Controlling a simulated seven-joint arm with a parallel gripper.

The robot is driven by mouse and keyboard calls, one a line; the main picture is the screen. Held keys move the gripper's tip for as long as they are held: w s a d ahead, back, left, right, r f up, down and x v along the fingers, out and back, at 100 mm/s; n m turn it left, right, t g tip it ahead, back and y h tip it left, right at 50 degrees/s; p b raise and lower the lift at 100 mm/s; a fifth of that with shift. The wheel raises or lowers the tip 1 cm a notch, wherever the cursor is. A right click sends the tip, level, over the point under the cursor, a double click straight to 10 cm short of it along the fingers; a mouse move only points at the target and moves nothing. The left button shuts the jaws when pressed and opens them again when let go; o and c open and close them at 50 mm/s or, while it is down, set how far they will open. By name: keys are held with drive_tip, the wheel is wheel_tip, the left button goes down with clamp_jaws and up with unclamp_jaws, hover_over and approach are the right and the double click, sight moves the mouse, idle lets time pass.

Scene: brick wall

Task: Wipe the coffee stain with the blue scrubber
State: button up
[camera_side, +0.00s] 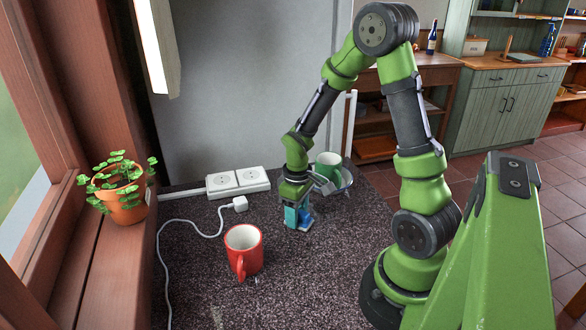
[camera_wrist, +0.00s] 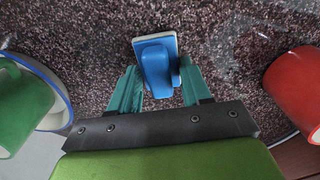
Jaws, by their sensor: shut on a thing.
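My gripper (camera_side: 297,207) points down at the dark speckled countertop, and its teal fingers also show in the wrist view (camera_wrist: 158,82). It is shut on the blue scrubber (camera_wrist: 155,66), which has a blue handle on a flat base with a pale edge. In the side view the scrubber (camera_side: 304,221) is low at the countertop, partly hidden by the fingers. I cannot tell whether its base touches the surface. I cannot make out the coffee stain clearly against the speckled countertop (camera_side: 310,280).
A red mug (camera_side: 243,250) stands left of my gripper. A green mug (camera_side: 328,166) and a blue-rimmed plate (camera_side: 347,180) are close behind right. A power strip (camera_side: 238,182) with white cable (camera_side: 190,222) lies at the back left.

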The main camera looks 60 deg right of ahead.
drive_tip(key=shift+r, duration=3.95)
drive_tip(key=shift+d, duration=0.1)
